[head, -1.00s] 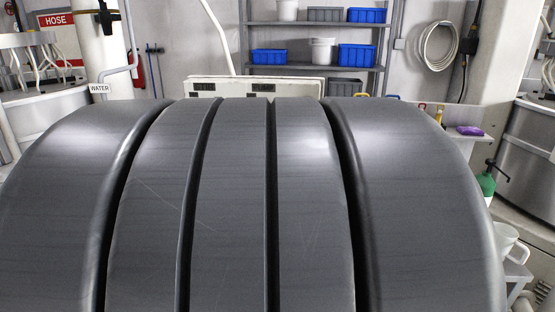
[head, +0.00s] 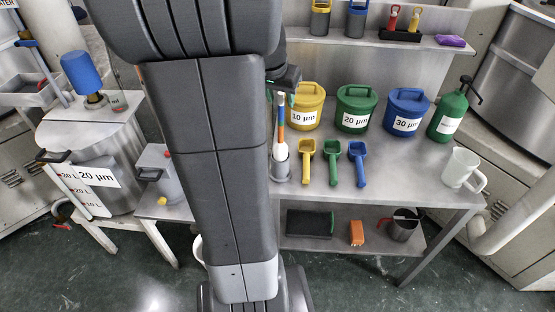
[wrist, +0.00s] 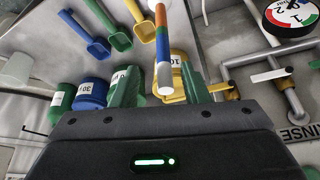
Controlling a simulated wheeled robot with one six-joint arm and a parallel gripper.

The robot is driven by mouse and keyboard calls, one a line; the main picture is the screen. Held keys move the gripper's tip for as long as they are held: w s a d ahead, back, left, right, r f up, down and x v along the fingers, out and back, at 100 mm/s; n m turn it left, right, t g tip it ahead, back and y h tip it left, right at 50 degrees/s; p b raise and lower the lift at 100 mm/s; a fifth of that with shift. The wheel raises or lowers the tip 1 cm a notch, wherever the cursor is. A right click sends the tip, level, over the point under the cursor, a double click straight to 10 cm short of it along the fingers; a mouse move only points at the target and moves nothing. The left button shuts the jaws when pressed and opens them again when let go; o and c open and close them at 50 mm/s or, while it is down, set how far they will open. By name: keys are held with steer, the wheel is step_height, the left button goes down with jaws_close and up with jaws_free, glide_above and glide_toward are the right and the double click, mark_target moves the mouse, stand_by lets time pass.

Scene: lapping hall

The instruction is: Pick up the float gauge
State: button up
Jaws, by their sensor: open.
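The float gauge (head: 281,125) is an upright stick with orange, blue and white bands. It stands in a small metal cup (head: 281,165) on the bench, just right of my arm in the head view. My gripper (wrist: 162,88) is open, and I see no contact with the gauge. In the head view my gripper (head: 285,84) is at the gauge's upper end, its fingers partly hidden.
Yellow (head: 306,107), green (head: 355,108) and blue (head: 405,111) tubs stand behind the gauge. Yellow (head: 305,160), green (head: 332,160) and blue (head: 358,162) scoops lie to its right. A green bottle (head: 449,113) and white jug (head: 461,169) stand farther right. The bench's front right is clear.

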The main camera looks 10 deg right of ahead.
mark_target(282, 107)
steer(key=shift+w+p+x, duration=0.2)
steer(key=shift+p+x, duration=0.4)
steer(key=shift+x, duration=2.25)
steer(key=shift+a, duration=0.15)
jaws_close()
